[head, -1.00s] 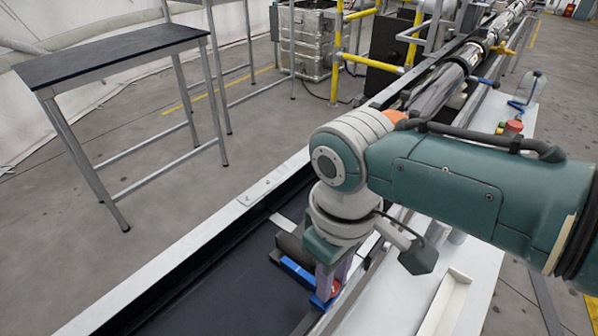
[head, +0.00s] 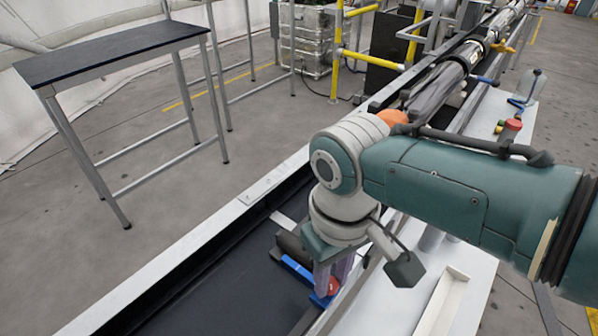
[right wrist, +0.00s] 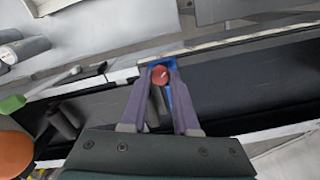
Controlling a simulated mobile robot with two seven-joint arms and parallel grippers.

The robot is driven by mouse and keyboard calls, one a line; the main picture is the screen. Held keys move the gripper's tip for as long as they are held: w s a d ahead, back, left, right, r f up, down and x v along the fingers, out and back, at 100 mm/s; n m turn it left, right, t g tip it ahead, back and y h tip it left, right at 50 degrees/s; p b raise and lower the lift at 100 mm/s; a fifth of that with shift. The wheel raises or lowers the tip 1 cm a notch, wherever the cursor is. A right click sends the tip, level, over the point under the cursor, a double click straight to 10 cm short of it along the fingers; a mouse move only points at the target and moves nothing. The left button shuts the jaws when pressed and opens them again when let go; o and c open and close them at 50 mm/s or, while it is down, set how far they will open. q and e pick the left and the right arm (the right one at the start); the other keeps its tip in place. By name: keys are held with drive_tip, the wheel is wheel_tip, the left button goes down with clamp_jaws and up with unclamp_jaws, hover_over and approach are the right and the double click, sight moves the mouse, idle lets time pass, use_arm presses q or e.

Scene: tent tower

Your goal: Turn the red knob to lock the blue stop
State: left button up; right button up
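The blue stop (head: 297,271) lies in the dark conveyor channel at the bottom middle of the head view. The red knob (head: 333,287) sits at its near end, partly hidden by my fingers. My right gripper (head: 332,285) points down over it. In the right wrist view, the round red knob (right wrist: 159,74) shows between the two purple fingertips of my right gripper (right wrist: 160,70), one on each side. Blue of the stop (right wrist: 168,95) shows between knob and right finger, so the fingers look open around the knob. My left gripper is out of view.
The conveyor's pale side rail (head: 190,248) runs along the left of the channel. A white ledge (head: 385,312) lies to the right. A dark-topped table (head: 110,52) stands back left, with clear floor before it. A red button (head: 513,124) is on the right.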

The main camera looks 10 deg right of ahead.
sight(331, 282)
drive_tip(key=o, duration=0.4)
drive_tip(key=shift+r+p, duration=0.3)
drive_tip(key=shift+r, duration=0.1)
wheel_tip(331, 282, up, 9)
drive_tip(key=p, duration=0.3)
drive_tip(key=shift+r, duration=0.1)
